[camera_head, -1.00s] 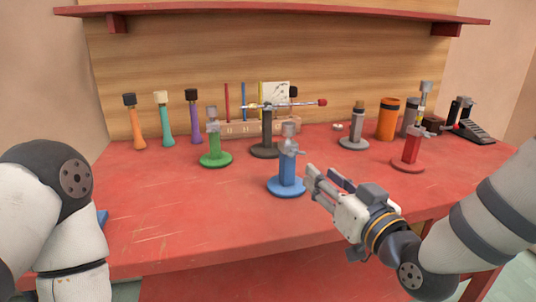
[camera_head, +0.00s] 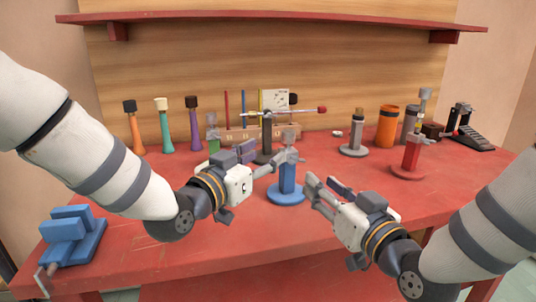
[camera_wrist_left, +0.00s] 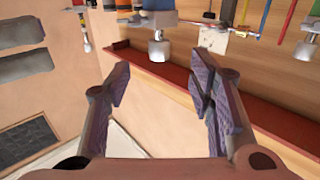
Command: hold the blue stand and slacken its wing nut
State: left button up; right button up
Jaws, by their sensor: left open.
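The blue stand (camera_head: 287,180) stands upright on its round base near the middle of the table, with a grey clamp and cap (camera_head: 289,140) on top. Its wing nut cannot be told clearly from the grey clamp parts. My left gripper (camera_head: 259,160) is open and empty just left of the stand's top, apart from it as far as I can see. The left wrist view shows the stand's cap (camera_wrist_left: 158,48) upside down beyond the spread fingers. My right gripper (camera_head: 322,187) looks open, its fingertips close to the right of the post and base.
A green stand (camera_head: 212,135) is partly hidden behind my left gripper. A dark stand (camera_head: 266,140) with a rod is behind the blue one. A red stand (camera_head: 411,155) is to the right. A blue block-like device (camera_head: 72,240) sits at the left table edge. The front table is fairly clear.

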aim_at(285, 142)
pick_arm(q)
jog(key=x, duration=1.1)
jog(key=shift+d, duration=0.15)
grip_shut()
dwell(0.4)
